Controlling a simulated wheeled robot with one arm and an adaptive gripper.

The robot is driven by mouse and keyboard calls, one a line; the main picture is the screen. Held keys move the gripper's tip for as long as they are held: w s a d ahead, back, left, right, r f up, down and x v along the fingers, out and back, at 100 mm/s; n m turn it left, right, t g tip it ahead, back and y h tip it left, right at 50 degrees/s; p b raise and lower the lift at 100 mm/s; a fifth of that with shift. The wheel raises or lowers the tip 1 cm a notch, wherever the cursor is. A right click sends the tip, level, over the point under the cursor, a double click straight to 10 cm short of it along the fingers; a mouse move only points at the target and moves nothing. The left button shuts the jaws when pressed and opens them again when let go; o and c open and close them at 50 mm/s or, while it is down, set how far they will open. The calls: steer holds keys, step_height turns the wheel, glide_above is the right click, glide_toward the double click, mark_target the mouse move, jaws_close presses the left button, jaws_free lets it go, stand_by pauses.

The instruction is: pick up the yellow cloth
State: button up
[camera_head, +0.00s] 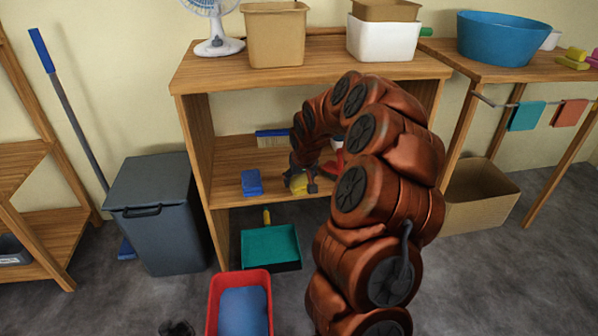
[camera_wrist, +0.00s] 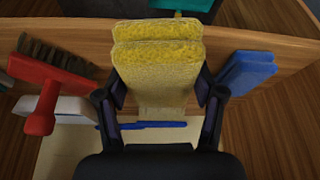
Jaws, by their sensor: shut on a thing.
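The yellow cloth (camera_wrist: 157,80) is folded and thick, and it sits between the two fingers of my gripper (camera_wrist: 162,105) in the wrist view. The fingers press on its left and right sides. In the head view the yellow cloth (camera_head: 299,184) shows small at the middle shelf, partly hidden by my gripper (camera_head: 301,181). It is at the shelf's front area; whether it touches the board I cannot tell.
A blue folded item (camera_head: 251,183) lies on the shelf (camera_head: 228,160) left of my gripper. A red-handled brush (camera_wrist: 42,100) is close on the other side. A teal dustpan (camera_head: 270,246) and a red bin (camera_head: 213,300) are below.

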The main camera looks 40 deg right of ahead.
steer(key=s+a+r+p, duration=0.1)
steer(key=s+a+p, duration=0.1)
steer(key=s+a, duration=0.3)
steer(key=s, duration=0.3)
steer(key=shift+s, duration=0.4)
steer(key=shift+a, duration=0.1)
steer(key=o, duration=0.5)
steer(key=c, duration=0.4)
stand_by(0.5)
